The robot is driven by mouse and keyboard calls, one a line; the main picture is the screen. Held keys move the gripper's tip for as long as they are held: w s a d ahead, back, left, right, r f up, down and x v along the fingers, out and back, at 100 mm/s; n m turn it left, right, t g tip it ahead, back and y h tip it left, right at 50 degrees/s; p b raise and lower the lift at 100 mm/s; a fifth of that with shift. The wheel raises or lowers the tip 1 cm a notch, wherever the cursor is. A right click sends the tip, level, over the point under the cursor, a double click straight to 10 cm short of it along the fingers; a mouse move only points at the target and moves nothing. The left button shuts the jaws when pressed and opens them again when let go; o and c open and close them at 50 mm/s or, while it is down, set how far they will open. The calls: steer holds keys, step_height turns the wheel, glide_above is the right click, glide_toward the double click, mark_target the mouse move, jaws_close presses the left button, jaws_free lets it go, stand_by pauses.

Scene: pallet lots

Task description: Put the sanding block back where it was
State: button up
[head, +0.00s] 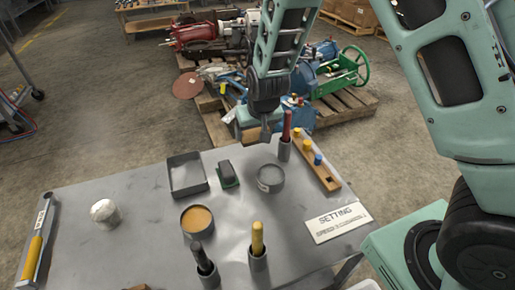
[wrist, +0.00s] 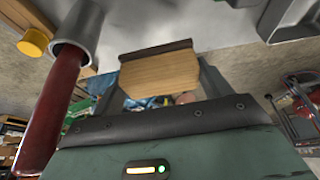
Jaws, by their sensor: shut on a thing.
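My gripper (head: 262,130) is above the far edge of the grey table (head: 150,250), shut on the sanding block (head: 249,136), a wooden block. In the wrist view the wooden sanding block (wrist: 160,73) shows a dark strip along one edge and sits between my fingers (wrist: 160,88). It is held clear of the tabletop. An open, empty grey tray (head: 187,175) lies on the table, left of and nearer than my gripper. I cannot tell which spot the block came from.
A red-handled tool in a holder (head: 285,148) stands close right of my gripper. A round grey container (head: 270,178), a dark green block (head: 228,175), an orange-filled tin (head: 197,222) and a yellow-handled tool (head: 257,240) stand nearer. A wooden peg rack (head: 325,176) and a sign (head: 338,223) lie right.

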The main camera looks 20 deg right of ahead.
mark_target(256, 140)
steer(key=shift+f+b, duration=0.8)
steer(key=shift+f, duration=1.9)
steer(key=shift+f, duration=0.1)
steer(key=o, duration=0.6)
steer(key=shift+s+r, duration=0.1)
steer(key=shift+r, duration=0.3)
steer(key=p+v, duration=0.4)
steer(key=v, duration=0.6)
steer(key=s+a+r+n+g+y, duration=0.1)
steer(key=s+a+r+n, duration=0.1)
steer(key=s+a+r, duration=0.35)
steer(key=s+a+r+n+g+y, duration=0.1)
steer(key=s+a+r+g, duration=0.1)
steer(key=s, duration=0.7)
steer(key=s+r+n, duration=0.2)
steer(key=s, duration=0.4)
steer(key=s+d+r+n+g+h, duration=0.1)
steer(key=s+r+n, duration=0.1)
steer(key=s, duration=0.5)
steer(key=shift+n, duration=0.4)
